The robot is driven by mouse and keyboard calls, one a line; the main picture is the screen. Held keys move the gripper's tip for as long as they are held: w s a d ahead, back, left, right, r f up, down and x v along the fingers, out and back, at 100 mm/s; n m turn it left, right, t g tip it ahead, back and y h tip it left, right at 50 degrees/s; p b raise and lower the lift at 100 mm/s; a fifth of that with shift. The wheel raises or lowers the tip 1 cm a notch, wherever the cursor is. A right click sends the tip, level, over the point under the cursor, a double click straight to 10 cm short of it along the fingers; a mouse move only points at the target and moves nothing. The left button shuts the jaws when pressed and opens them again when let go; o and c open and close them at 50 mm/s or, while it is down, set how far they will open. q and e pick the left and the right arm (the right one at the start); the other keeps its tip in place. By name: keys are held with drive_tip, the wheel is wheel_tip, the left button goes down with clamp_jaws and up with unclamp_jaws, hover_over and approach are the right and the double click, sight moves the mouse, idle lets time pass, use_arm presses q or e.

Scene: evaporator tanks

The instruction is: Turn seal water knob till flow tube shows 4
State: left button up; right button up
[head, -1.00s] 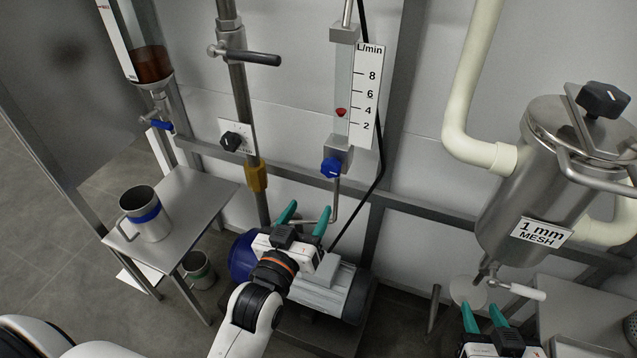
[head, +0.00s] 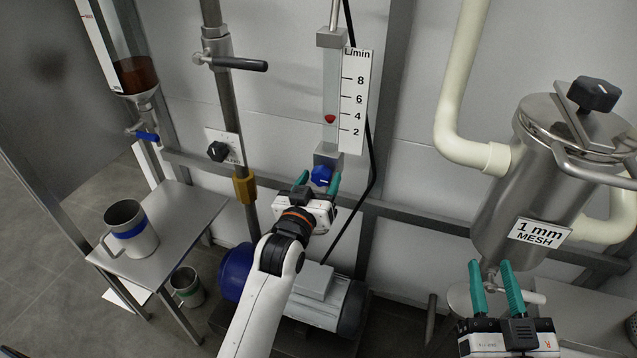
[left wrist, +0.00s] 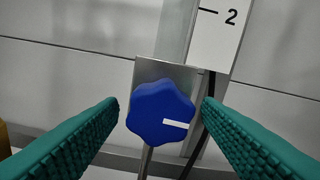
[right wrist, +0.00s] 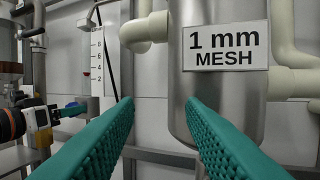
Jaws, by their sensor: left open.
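The blue seal water knob (head: 321,176) sits under the flow tube (head: 331,95). In the left wrist view the knob (left wrist: 161,112) has a white mark pointing right. The red float (head: 330,119) in the tube sits slightly below the 4 line of the L/min scale (head: 355,100). My left gripper (head: 318,183) is open, with its teal fingers on either side of the knob; a gap shows on both sides in the left wrist view. My right gripper (head: 497,268) is open and empty in front of the strainer; its fingers also show in the right wrist view (right wrist: 160,105).
A steel strainer (head: 500,200) labelled 1 mm MESH stands at the right. A motor pump (head: 330,305) is below the knob. A mug (head: 128,230) stands on a side table (head: 185,220).

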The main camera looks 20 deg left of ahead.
use_arm(q)
drive_tip(key=shift+c, duration=0.5)
